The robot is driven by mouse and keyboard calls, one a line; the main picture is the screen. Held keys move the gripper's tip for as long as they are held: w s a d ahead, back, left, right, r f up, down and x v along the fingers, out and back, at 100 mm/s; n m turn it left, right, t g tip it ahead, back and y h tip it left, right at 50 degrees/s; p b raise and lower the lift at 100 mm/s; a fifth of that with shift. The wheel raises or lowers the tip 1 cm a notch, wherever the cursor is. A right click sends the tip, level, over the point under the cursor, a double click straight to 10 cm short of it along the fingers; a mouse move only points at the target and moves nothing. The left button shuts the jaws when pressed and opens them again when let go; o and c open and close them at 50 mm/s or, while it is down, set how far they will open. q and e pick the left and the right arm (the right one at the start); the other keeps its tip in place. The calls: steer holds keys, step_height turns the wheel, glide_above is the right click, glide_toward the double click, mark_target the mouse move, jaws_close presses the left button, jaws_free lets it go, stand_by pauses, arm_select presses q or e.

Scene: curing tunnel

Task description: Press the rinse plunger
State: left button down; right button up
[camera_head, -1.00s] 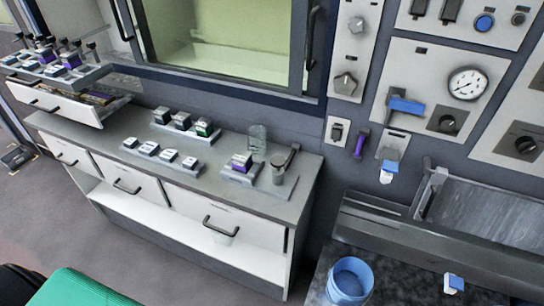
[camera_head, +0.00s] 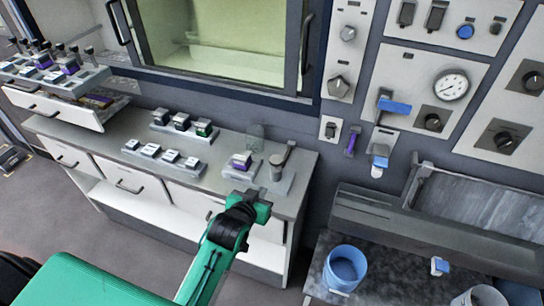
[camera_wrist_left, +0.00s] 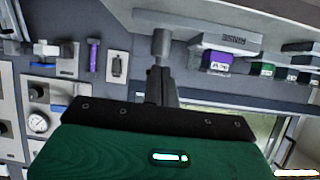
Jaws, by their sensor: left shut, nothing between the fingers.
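My left gripper (camera_head: 258,200) is in front of the plunger's base in the head view. Its dark fingers (camera_wrist_left: 162,85) are shut and empty, in line with the cylinder; contact cannot be told. My right gripper is out of view.
A purple-labelled block (camera_head: 241,160) stands just left of the plunger, with several other labelled blocks (camera_head: 165,154) farther left. A drawer (camera_head: 60,105) stands open at the far left. A blue cup (camera_head: 345,268) sits on the dark bench at right.

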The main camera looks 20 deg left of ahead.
arm_select(q)
step_height(320, 180, up, 9)
steer(key=w+t, duration=0.1)
steer(key=t, duration=0.1)
steer(key=shift+a+r, duration=0.15)
steer(key=shift+r, duration=0.05)
steer(key=shift+w, duration=0.15)
steer(key=p, duration=0.4)
glide_above(276, 160)
steer(key=s, duration=0.2)
step_height(276, 160, down, 2)
steer(key=f, duration=0.2)
steer(key=f+p, duration=0.1)
steer(key=f, duration=0.1)
steer(key=shift+a+f, duration=0.2)
steer(key=shift+f, duration=0.1)
